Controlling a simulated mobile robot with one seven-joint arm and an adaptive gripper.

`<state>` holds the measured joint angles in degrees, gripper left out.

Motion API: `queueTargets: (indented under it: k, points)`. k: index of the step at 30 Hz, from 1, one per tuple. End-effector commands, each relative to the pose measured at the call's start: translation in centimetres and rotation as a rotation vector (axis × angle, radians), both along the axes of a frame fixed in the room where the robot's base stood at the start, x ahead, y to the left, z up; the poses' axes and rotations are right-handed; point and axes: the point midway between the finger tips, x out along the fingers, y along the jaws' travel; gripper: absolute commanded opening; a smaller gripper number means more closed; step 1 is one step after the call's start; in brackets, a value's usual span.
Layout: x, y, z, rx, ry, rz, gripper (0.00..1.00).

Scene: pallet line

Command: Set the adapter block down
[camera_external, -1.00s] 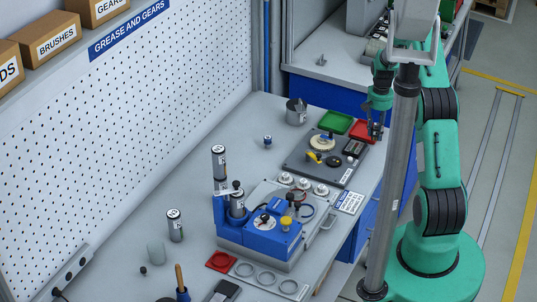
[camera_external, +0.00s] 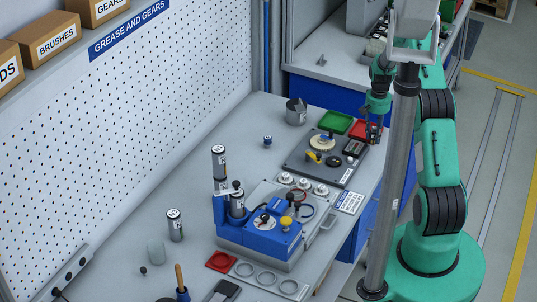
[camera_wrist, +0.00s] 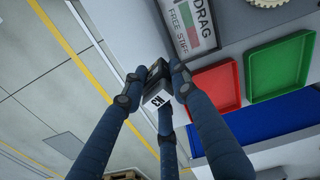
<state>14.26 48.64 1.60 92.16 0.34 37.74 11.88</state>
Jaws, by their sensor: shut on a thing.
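The adapter block (camera_wrist: 157,88) is a small dark block with a white printed label, held between the fingers of my gripper (camera_wrist: 155,84) in the wrist view. My gripper is shut on it, and the fingers hide part of the block. In the external view my gripper (camera_external: 373,128) is at the right edge of the bench, beside the red tray (camera_external: 359,127). The block cannot be made out clearly there. In the wrist view the block appears against the bench edge and floor; its height above the bench cannot be told.
The wrist view shows the red tray (camera_wrist: 214,92), a green tray (camera_wrist: 280,66) and a drag gauge (camera_wrist: 187,27) close to the fingers. A dark grey plate (camera_external: 318,168) carries gears and small parts. A blue fixture (camera_external: 268,232) stands nearer the front. Bare bench lies left of the plate.

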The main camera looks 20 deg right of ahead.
Motion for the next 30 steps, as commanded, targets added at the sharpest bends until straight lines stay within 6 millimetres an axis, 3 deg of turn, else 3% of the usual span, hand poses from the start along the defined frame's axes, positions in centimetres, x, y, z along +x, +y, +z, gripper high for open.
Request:
queueTargets:
  k: [15, 30]
  points:
    - [6.8, -1.6, -0.7, 0.000, 0.001, 0.000, 0.00]
    - [12.4, -3.0, -1.2, 0.000, 0.001, 0.000, 0.00]
